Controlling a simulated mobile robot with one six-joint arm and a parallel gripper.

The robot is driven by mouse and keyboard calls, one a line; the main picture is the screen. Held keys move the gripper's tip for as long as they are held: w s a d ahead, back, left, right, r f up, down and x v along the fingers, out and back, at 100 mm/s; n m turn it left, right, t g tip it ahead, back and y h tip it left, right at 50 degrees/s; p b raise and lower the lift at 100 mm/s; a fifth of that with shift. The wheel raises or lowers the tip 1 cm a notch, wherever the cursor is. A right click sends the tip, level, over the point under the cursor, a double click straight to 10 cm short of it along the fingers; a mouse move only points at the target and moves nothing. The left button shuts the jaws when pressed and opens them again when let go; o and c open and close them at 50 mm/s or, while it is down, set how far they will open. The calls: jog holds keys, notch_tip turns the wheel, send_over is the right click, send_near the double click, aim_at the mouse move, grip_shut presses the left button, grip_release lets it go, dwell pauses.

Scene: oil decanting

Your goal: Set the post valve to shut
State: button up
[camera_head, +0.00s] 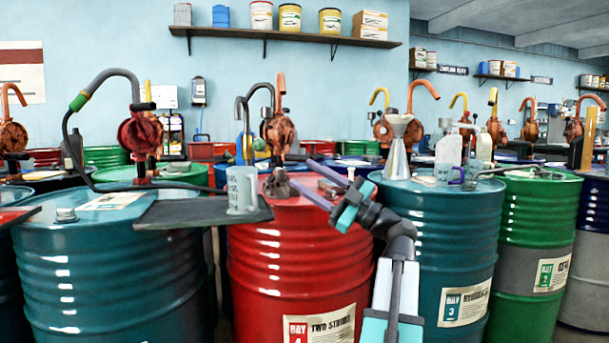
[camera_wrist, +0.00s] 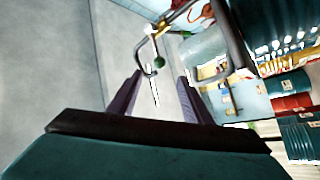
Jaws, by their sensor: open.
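My gripper (camera_head: 300,172) is open and empty, with its two purple-grey fingers spread above the red drum (camera_head: 300,245) and pointing up and left. In the wrist view my gripper (camera_wrist: 159,80) shows its fingers apart, with a thin bent pipe (camera_wrist: 143,66) and a small green ball (camera_wrist: 159,62) beyond the gap. I cannot tell whether this ball belongs to the post valve. In the head view grey hooked pipes (camera_head: 240,108) stand behind the jug, beside an orange-brown pump (camera_head: 278,132). No valve handle is clear there, so its setting cannot be told.
A clear measuring jug (camera_head: 241,190) stands on a dark tray (camera_head: 180,213) left of my gripper. A metal funnel (camera_head: 397,155) and a white bottle (camera_head: 447,157) stand on the teal drum (camera_head: 440,225) at right. A hand pump (camera_head: 138,133) with a hose stands at left.

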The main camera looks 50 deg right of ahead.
jog(key=shift+c, duration=0.3)
jog(key=shift+a+m, duration=0.1)
jog(key=shift+m, duration=0.2)
jog(key=c, duration=1.1)
jog(key=shift+a+f+m+y, duration=0.25)
jog(key=shift+a+m+y, duration=0.05)
jog(key=shift+a+y, duration=0.1)
jog(key=w+d+r+m+g+y+p, duration=0.1)
jog(key=d+r+m+g+p, duration=0.2)
jog(key=p, duration=1.9)
jog(key=w+d+r+m+g+y+p, duration=0.1)
jog(key=d+r+m+p, duration=0.4)
jog(key=p, duration=1.7)
notch_tip(320, 180, up, 4)
jog(key=m+g+y, duration=0.1)
jog(key=m+g, duration=0.1)
jog(key=m, duration=0.1)
jog(key=shift+w+d+r+y+p, duration=0.15)
jog(key=shift+w+d+y+p, duration=0.15)
jog(key=shift+w+d, duration=0.1)
